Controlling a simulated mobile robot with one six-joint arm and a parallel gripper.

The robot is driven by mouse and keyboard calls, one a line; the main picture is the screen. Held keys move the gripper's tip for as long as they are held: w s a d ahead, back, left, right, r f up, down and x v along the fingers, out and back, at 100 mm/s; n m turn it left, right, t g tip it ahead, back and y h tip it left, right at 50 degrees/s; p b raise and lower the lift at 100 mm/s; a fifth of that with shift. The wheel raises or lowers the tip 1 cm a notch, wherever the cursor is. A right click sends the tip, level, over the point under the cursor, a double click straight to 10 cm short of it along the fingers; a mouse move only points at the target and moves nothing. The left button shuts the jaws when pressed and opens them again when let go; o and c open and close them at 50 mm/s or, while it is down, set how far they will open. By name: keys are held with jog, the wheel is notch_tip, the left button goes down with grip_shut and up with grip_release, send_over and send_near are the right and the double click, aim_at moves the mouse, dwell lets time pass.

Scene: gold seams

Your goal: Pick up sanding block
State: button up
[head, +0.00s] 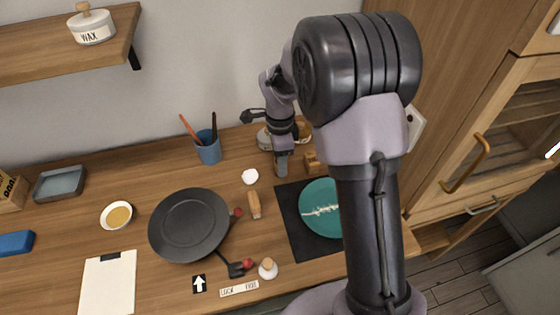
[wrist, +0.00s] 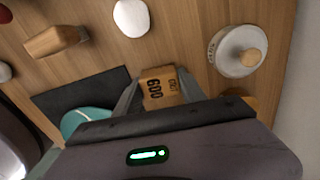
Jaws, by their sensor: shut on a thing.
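The sanding block (wrist: 160,88) is a small tan block with dark "600" and "GRIT" lettering. In the wrist view it sits between the two fingers of my gripper (wrist: 157,92), which is shut on it. In the head view my gripper (head: 281,165) points down at the table beyond the dark mat. I cannot tell from these views whether the block touches the table.
A dark mat (head: 290,235) with a teal plate (head: 322,222) lies in front. A lidded white jar (wrist: 238,52) stands close by. A wooden piece (head: 254,205), a white lump (head: 250,176), a blue cup (head: 208,150) and a black plate (head: 188,225) are left.

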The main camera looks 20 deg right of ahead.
notch_tip(320, 180, up, 3)
jog(key=shift+r+p, duration=0.1)
jog(key=shift+p, duration=0.65)
jog(key=s+d, duration=0.1)
jog(key=s, duration=0.4)
jog(key=s+p, duration=0.1)
jog(key=s, duration=0.4)
jog(key=s+d+p, duration=0.1)
jog(key=s, duration=0.4)
jog(key=shift+s+d+r, duration=0.35)
jog(key=shift+s+r, duration=0.05)
